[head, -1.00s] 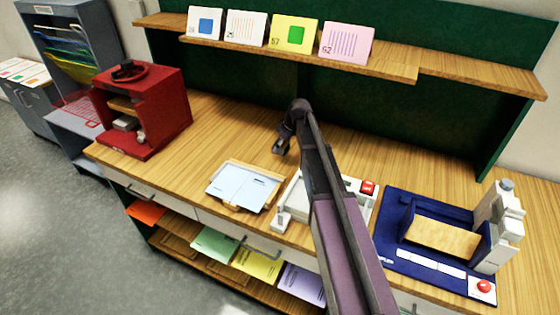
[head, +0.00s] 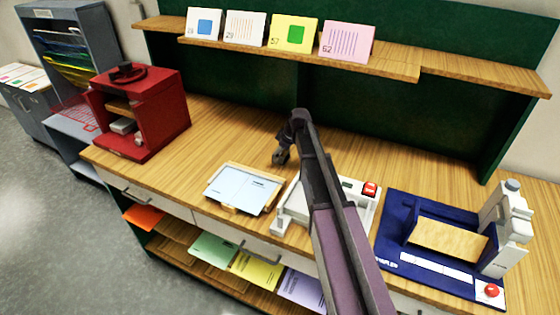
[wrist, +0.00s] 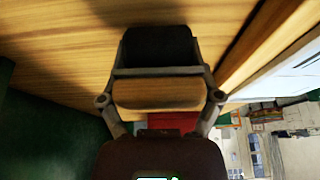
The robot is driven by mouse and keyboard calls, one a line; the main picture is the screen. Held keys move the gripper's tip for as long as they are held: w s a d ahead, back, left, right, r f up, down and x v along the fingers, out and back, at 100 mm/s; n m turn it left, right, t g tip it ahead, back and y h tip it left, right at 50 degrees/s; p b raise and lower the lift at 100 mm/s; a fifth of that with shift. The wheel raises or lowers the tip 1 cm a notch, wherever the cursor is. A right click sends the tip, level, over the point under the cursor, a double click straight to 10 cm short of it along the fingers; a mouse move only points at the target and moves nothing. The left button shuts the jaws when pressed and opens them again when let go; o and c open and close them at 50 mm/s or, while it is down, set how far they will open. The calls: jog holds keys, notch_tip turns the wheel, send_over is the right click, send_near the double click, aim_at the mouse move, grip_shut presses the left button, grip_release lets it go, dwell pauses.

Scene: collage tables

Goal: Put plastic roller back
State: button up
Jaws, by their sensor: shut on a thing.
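My gripper (head: 281,157) hangs over the wooden worktop (head: 235,130), behind the white sheet holder, at the end of my purple-grey arm. In the wrist view, my gripper (wrist: 158,50) shows its dark finger parts close together. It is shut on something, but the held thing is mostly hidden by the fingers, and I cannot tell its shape. I cannot pick out a plastic roller for certain in either view.
A red machine (head: 165,112) stands at the left. A light sheet holder (head: 243,188), a white device with a red button (head: 370,188) and a blue-based machine (head: 400,215) line the front. A shelf (head: 385,66) with cards runs behind. The back middle is clear.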

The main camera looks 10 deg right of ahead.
jog(key=shift+f+b, duration=0.75)
jog(key=shift+f, duration=0.35)
jog(key=shift+f, duration=0.1)
jog(key=o, duration=0.8)
jog(key=shift+o, duration=0.2)
jog(key=p+v, duration=0.3)
jog(key=shift+a+r, duration=0.1)
jog(key=shift+r, duration=0.25)
jog(key=p+v, duration=0.8)
jog(key=shift+r, duration=0.3)
jog(key=shift+s, duration=0.1)
